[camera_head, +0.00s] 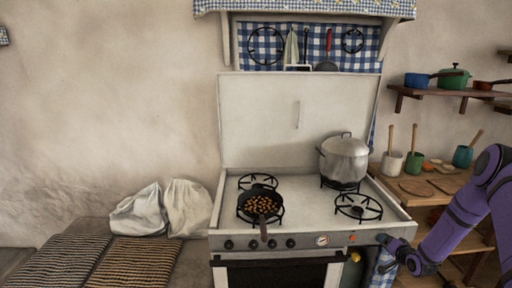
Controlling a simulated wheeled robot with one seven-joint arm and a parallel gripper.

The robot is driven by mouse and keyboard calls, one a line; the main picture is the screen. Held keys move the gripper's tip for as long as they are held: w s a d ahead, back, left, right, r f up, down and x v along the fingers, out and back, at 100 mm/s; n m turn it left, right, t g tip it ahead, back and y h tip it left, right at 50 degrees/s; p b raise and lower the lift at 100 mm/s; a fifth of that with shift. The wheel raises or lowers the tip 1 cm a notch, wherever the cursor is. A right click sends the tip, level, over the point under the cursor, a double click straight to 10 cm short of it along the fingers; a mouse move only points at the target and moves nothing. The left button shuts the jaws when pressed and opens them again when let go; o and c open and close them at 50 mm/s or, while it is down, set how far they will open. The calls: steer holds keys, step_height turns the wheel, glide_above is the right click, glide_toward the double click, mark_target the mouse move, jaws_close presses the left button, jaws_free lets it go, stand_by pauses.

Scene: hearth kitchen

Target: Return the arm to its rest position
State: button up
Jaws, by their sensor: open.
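My purple arm comes in from the right edge, bent at an elbow high beside the wall shelves. It reaches down to my gripper (384,252), which is at the front right corner of the stove (310,208), beside its control panel. The gripper is open, and I see nothing held between its fingers. Whether it touches the stove front or the cloth behind it, I cannot tell.
A black pan (262,205) of small brown pieces sits on a left burner, its handle over the front edge. A lidded silver pot (343,160) stands at the back right. Wooden shelves (425,186) with cups and boards lie close behind my arm.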

steer(key=a+r+n+g+h, duration=0.1)
steer(key=a+r+n, duration=0.1)
steer(key=r, duration=0.9)
steer(key=a+r+n+g+h, duration=0.1)
steer(key=a+r+g, duration=0.1)
steer(key=r, duration=0.9)
steer(key=s+a+r+n+g+h, duration=0.1)
steer(key=s+a+r, duration=0.3)
steer(key=r, duration=0.5)
steer(key=s+a+r+n+g, duration=0.1)
steer(key=s+a+r, duration=0.1)
steer(key=s+r, duration=0.55)
steer(key=s+a+r+n+g, duration=0.1)
steer(key=s+a+r, duration=0.3)
steer(key=s+r, duration=0.3)
steer(key=s+a+r, duration=0.3)
steer(key=s+r, duration=0.1)
steer(key=s, duration=0.5)
steer(key=s+a+n+g, duration=0.1)
steer(key=s+a, duration=0.1)
steer(key=s, duration=0.7)
steer(key=s+a+r+g+y, duration=0.1)
steer(key=s+a, duration=0.1)
steer(key=s, duration=0.7)
steer(key=shift+s+a+n, duration=0.15)
steer(key=shift+a+n, duration=0.25)
